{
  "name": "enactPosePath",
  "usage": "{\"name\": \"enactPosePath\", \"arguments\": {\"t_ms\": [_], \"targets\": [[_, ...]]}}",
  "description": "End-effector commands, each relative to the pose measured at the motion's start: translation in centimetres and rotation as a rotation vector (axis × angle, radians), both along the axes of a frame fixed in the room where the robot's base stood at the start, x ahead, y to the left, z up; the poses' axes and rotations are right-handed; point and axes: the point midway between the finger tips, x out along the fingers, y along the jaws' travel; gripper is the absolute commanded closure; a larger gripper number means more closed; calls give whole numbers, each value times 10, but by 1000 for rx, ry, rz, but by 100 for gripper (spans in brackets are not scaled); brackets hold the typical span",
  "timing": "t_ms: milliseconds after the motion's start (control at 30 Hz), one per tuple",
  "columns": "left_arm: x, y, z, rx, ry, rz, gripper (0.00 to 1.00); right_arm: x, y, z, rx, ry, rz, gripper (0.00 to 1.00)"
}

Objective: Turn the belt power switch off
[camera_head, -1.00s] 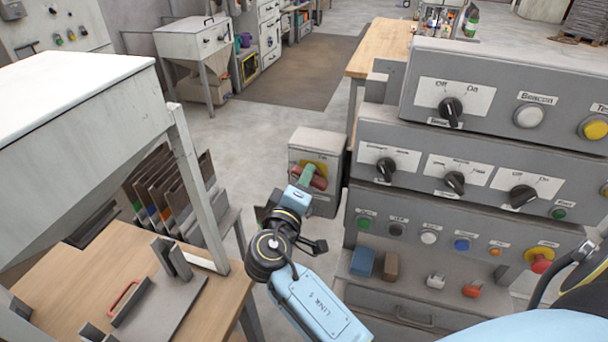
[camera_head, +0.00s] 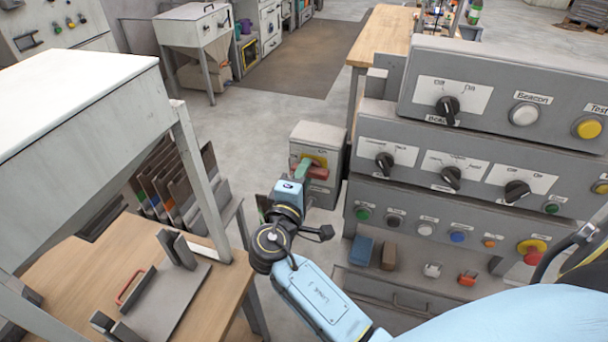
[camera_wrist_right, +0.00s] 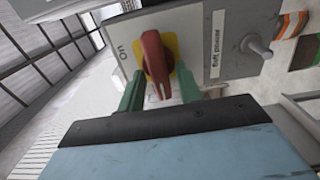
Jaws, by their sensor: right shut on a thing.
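The belt power switch is a red rotary handle (camera_head: 318,173) on a yellow plate, on the front of a small grey box (camera_head: 318,134) standing on the floor. In the right wrist view the red handle (camera_wrist_right: 155,60) points roughly along the picture's vertical, with the word "On" to the left of the yellow plate (camera_wrist_right: 171,46). My right gripper (camera_head: 303,170) is at the box front. Its green fingers (camera_wrist_right: 160,88) are on either side of the handle and shut on it. The "Off" mark is hidden. My left gripper is not in view.
A grey control panel (camera_head: 480,135) with several knobs and buttons stands just right of the box. A wooden table (camera_head: 95,262) with a metal fixture and a white hopper (camera_head: 75,75) are at the left. A small toggle (camera_wrist_right: 256,45) sits beside the switch in the wrist view.

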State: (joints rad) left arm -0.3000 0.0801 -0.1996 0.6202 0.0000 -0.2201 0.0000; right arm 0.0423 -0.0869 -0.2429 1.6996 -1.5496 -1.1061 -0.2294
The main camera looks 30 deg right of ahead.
Motion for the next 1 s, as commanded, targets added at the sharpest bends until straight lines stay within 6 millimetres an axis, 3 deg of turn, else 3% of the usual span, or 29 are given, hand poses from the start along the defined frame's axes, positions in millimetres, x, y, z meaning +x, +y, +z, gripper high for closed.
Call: {"name": "enactPosePath", "arguments": {"t_ms": [167, 200, 233, 633, 1000], "targets": [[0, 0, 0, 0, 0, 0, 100, 0, 0, 0, -1, 0, 2, 88], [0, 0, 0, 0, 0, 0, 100, 0, 0, 0, -1, 0, 2, 61], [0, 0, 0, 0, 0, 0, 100, 0, 0, 0, -1, 0, 2, 60], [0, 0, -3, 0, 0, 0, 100, -7, 9, -1, 1, 0, 2, 60], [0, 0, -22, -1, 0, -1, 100, -58, 69, -3, 4, 1, 2, 60]]}}
